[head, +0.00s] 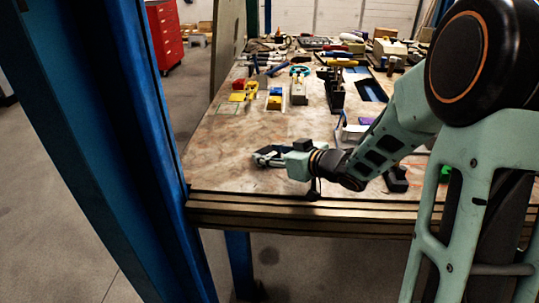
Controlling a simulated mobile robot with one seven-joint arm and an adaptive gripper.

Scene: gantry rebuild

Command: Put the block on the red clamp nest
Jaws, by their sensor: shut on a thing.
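My gripper (266,157) is low over the near part of the table, pointing left. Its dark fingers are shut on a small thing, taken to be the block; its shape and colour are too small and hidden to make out. A small red and yellow fixture (239,85) stands farther back on the left side of the table, beyond my gripper. It may be the red clamp nest, but I cannot be sure at this size. My gripper is well apart from it.
The worktable (225,150) has clear room around my gripper and to its left. A white plate with blue and yellow parts (276,98) and a black fixture (335,92) stand behind. Tools crowd the far end. A blue post (125,130) rises at the left.

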